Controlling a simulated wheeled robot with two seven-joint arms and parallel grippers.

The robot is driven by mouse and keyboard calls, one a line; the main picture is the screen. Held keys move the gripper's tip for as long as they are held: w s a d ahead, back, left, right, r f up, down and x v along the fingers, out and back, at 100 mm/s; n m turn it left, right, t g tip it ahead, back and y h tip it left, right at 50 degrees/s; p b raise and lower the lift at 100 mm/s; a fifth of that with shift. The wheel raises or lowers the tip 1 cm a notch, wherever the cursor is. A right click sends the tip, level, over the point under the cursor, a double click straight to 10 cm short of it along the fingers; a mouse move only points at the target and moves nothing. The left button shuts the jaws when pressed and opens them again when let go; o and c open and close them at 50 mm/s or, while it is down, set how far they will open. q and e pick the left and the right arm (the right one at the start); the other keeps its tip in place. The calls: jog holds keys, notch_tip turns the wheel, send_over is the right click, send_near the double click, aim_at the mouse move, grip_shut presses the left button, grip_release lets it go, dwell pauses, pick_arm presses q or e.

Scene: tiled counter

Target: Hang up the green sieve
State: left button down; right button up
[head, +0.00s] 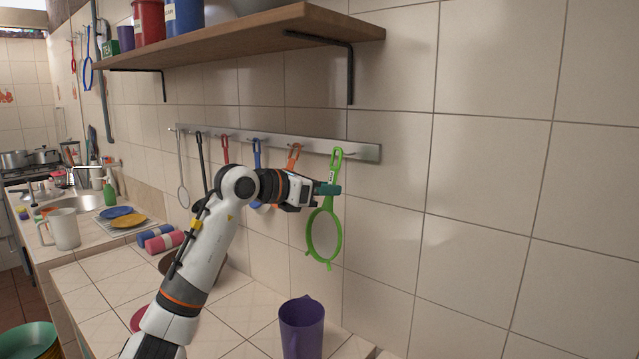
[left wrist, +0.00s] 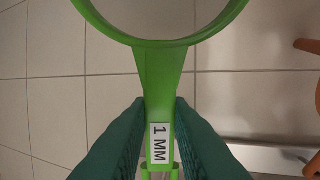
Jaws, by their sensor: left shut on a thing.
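The green sieve (head: 325,236) is upright against the tiled wall, ring down and handle up, at the right end of the metal hook rail (head: 362,151). The top of its handle overlaps the rail at the last hook; I cannot tell whether its loop is on the hook. My left gripper (head: 328,189) is shut on the sieve's handle, below the rail. In the left wrist view, the teal fingers (left wrist: 160,140) press both sides of the green handle (left wrist: 160,95), beside its "1 MM" label. My right gripper is not in view.
Several utensils hang on the rail to the left, the orange one (head: 294,156) nearest. A wooden shelf (head: 240,38) with brackets sits above. A purple cup (head: 301,328) stands on the counter below. The wall to the right is clear.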

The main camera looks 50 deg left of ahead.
pick_arm(q)
jog(key=shift+w+a+r+p, duration=0.1)
jog(key=shift+w+p, duration=0.9)
jog(key=shift+w, duration=0.25)
jog(key=shift+w+a+f, duration=0.1)
jog(key=shift+w+f, duration=0.55)
jog(key=shift+w, duration=0.05)
jog(key=c, duration=1.2)
grip_release()
jog(key=shift+c, duration=0.2)
